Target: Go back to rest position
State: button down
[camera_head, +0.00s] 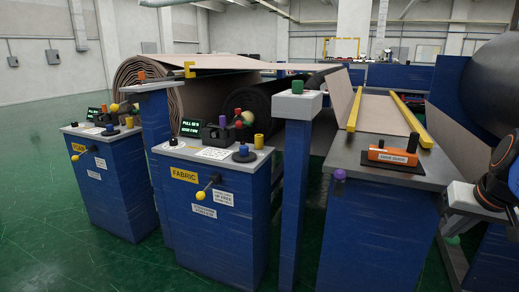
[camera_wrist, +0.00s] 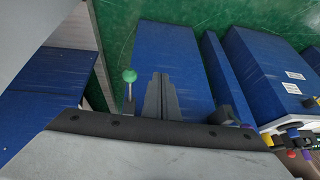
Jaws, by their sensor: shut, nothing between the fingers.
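My gripper (camera_wrist: 160,92) shows in the wrist view as two dark fingers lying together, shut and empty. It points over the blue cabinets and green floor, with no object touching the fingertips. A green ball knob on a stem (camera_wrist: 129,76) stands just left of the fingers. In the head view part of my arm shows at the right edge, beside the grey-topped table (camera_head: 375,172); the fingertips cannot be made out there.
The table carries an orange box (camera_head: 393,156), a purple knob (camera_head: 340,175) and yellow rails (camera_head: 411,120). Green floor (camera_head: 40,240) is clear at left.

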jog(key=s+a+f+n, duration=0.2)
jog(key=a+f, duration=0.3)
jog(key=a, duration=0.3)
jog(key=s+a+f+n+y, duration=0.1)
jog(key=s+a+f+n, duration=0.2)
jog(key=a, duration=0.6)
notch_tip(320, 180, down, 2)
jog(key=shift+s+a+f+g+y, duration=0.2)
jog(key=shift+s+g+y, duration=0.15)
jog(key=shift+s, duration=0.8)
